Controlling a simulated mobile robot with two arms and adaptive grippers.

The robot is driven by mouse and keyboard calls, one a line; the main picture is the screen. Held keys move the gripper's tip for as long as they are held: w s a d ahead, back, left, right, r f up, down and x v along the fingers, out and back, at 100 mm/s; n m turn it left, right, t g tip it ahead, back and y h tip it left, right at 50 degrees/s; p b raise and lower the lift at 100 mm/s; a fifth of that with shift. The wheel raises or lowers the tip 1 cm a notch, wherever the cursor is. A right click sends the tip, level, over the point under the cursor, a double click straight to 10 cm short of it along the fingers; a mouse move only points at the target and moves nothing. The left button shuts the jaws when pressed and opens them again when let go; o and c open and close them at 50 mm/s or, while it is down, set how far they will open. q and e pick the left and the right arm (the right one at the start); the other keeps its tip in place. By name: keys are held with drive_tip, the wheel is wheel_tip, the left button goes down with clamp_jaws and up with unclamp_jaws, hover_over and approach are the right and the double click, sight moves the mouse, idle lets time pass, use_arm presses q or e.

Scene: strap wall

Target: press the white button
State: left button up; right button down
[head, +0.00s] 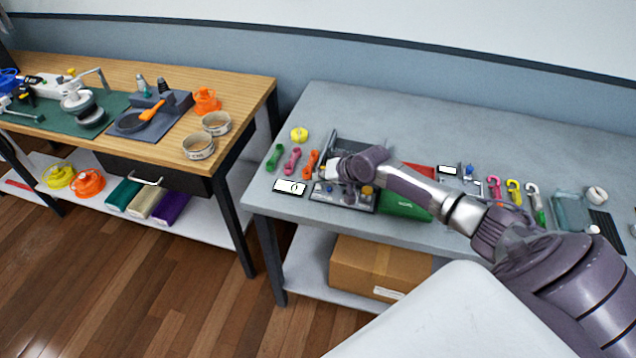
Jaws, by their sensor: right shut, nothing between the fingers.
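A dark control panel (358,206) lies near the front edge of the grey table, with a small yellow knob (367,190) at its right side. My right gripper (331,172) is shut and empty, over the panel's back left part. A small white patch shows at the fingertips; I cannot tell whether it is the white button or part of the gripper. My gripper and wrist hide part of the panel, and contact cannot be made out. My left gripper is not in view.
Green, pink and orange straps (292,158) and a white-screened device (290,187) lie left of the panel. A green box (404,206) is to its right. Colored hooks (513,190) lie farther right. A wooden bench (150,76) with tools stands left, across a gap.

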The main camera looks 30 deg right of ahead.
sight(320, 187)
idle(0.3)
wheel_tip(320, 187, up, 5)
drive_tip(key=p, duration=0.5)
drive_tip(key=shift+f, duration=0.1)
idle(0.6)
